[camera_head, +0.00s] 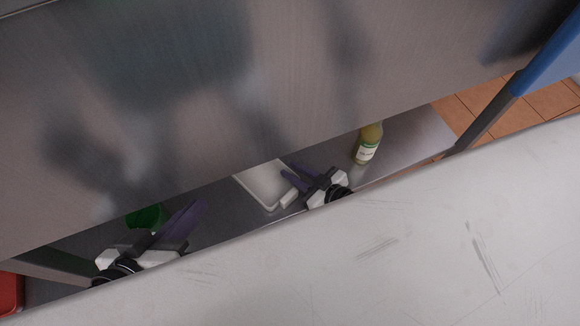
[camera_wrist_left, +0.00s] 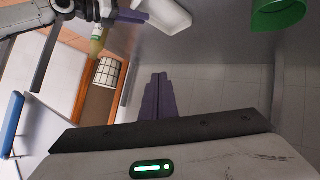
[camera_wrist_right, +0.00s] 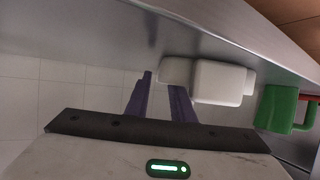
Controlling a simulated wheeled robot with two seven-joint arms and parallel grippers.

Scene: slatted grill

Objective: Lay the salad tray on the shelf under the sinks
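The white salad tray (camera_head: 263,183) appears to lie on the metal shelf (camera_head: 410,147) under the sinks. It also shows in the left wrist view (camera_wrist_left: 168,15) and the right wrist view (camera_wrist_right: 220,82). My right gripper (camera_head: 296,174) is at the tray's right edge in the head view. Its purple fingers (camera_wrist_right: 161,95) stand apart with nothing visible gripped between them; I cannot tell whether one touches the tray. My left gripper (camera_head: 196,210) is left of the tray, apart from it. Its fingers (camera_wrist_left: 158,88) are together and empty.
A green container (camera_head: 147,217) stands on the shelf behind my left gripper. A yellow-green bottle (camera_head: 368,143) stands right of the tray. The metal sink front hangs over the shelf, and a pale worktop (camera_head: 400,250) lies in front. A red object (camera_head: 10,293) is at lower left.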

